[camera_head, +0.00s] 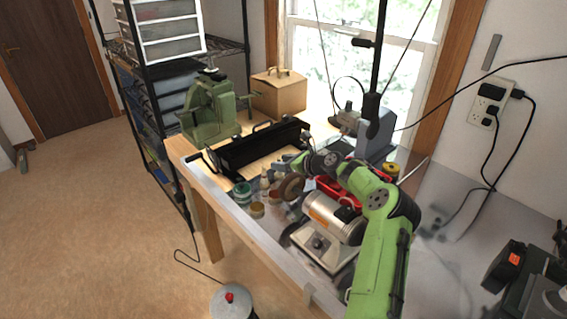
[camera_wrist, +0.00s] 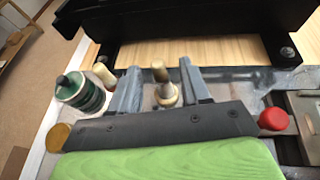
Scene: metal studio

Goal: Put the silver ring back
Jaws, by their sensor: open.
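I cannot make out a silver ring for certain in either view. My gripper (camera_head: 283,164) is low over the workbench, in front of the long black tool. In the wrist view my gripper (camera_wrist: 160,78) is open, with its two grey fingers apart. A small pale bottle with a brown top (camera_wrist: 163,88) shows between the fingers; I cannot tell whether it touches them. A pale bottle (camera_head: 264,180) also stands below my gripper in the head view.
The long black tool (camera_head: 258,150) lies behind my gripper. Green stacked containers (camera_wrist: 80,92) stand left of the fingers. A bench grinder (camera_head: 328,216) stands close beside my arm. A red knob (camera_wrist: 273,119) is at right.

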